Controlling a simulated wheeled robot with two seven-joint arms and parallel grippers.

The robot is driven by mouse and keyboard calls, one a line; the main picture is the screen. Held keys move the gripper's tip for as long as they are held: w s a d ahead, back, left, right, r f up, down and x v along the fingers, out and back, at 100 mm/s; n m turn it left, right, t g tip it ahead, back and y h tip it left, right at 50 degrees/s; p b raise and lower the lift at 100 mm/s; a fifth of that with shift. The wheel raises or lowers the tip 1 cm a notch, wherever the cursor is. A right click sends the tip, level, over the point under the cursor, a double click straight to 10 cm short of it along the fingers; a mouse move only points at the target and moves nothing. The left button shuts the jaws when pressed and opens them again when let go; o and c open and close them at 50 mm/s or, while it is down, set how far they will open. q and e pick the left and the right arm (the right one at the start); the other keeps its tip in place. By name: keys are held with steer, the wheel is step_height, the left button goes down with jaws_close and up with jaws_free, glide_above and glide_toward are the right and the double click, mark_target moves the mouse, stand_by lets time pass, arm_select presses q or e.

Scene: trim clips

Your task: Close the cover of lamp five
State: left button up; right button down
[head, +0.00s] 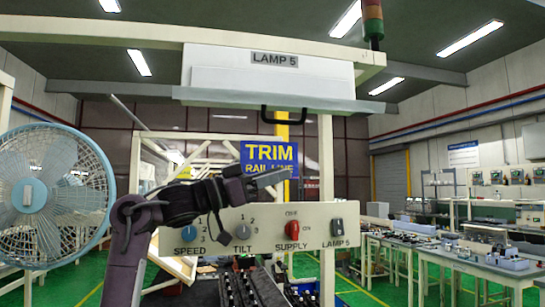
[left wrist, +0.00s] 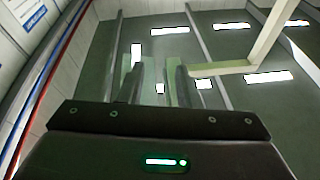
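The lamp five housing (head: 212,55) is a pale box on the overhead beam, with a grey "LAMP 5" label (head: 275,59). Its cover (head: 230,97) is a pale flap along the bottom of the box. It juts out toward me, seen at a shallow angle, and looks open. A black handle (head: 283,115) hangs from the cover's front edge. My left gripper (head: 275,176) is below the handle and apart from it, in front of the blue sign. In the left wrist view its two fingers (left wrist: 160,85) stand apart with nothing between them. My right gripper is out of view.
A control panel (head: 265,231) with knobs and a "LAMP 5" switch (head: 338,227) is below my left gripper. A blue fan (head: 45,195) stands at left. A signal tower (head: 373,20) rises at the beam's right. Workbenches (head: 470,262) are at right.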

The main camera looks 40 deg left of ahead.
arm_select(q)
steer(key=s+a+r+m+g+h, duration=0.1)
steer(key=s+a+r+h, duration=0.2)
steer(key=s+r, duration=0.5)
steer(key=p+x, duration=0.1)
steer(key=x, duration=0.1)
steer(key=p+x, duration=0.1)
steer(key=x, duration=0.1)
steer(key=d+f+p+x, duration=0.1)
steer(key=x, duration=0.2)
steer(key=shift+s+d+f+p, duration=0.1)
steer(key=shift+s+f+p, duration=0.1)
steer(key=shift+p, duration=0.15)
jaws_close()
